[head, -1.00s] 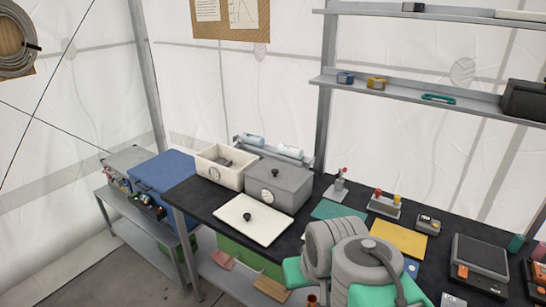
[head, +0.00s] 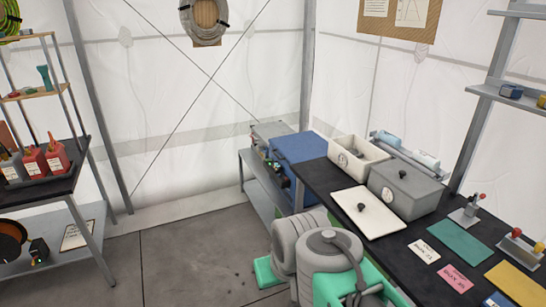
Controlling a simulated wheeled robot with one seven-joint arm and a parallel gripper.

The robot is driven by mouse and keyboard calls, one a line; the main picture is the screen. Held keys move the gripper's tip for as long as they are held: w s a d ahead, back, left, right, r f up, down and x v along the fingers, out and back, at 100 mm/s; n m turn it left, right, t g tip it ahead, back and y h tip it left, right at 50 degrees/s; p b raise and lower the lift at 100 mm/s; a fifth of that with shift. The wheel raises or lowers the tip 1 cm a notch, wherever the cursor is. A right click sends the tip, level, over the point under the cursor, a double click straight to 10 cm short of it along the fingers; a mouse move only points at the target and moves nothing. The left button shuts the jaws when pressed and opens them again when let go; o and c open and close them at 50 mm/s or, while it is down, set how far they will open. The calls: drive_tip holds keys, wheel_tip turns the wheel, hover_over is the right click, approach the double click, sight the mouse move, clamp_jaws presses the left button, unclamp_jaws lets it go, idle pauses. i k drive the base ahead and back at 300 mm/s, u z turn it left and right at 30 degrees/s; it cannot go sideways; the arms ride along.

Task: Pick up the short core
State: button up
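I cannot make out a short core for certain in the head view. An open cream box (head: 349,164) stands at the back of the black bench (head: 322,183). Something grey lies inside it, too small to name. A closed grey box (head: 405,193) with a dark knob stands to its right. A cream lid (head: 368,220) with a black knob lies flat in front of them. My grey and green arm links fill the bottom middle and hide part of the bench's front. My gripper's fingers do not show.
A blue cooler (head: 298,150) stands left of the bench. Red bottles (head: 56,160) stand on a dark table at the far left. A green mat (head: 460,243) and small cards lie on the bench. The concrete floor (head: 185,250) between is clear.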

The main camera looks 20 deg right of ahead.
sight(430, 162)
drive_tip(key=u, duration=0.45)
drive_tip(key=k, duration=0.8)
drive_tip(key=z, duration=1.3)
drive_tip(key=i, duration=0.5)
drive_tip(key=u, duration=0.05)
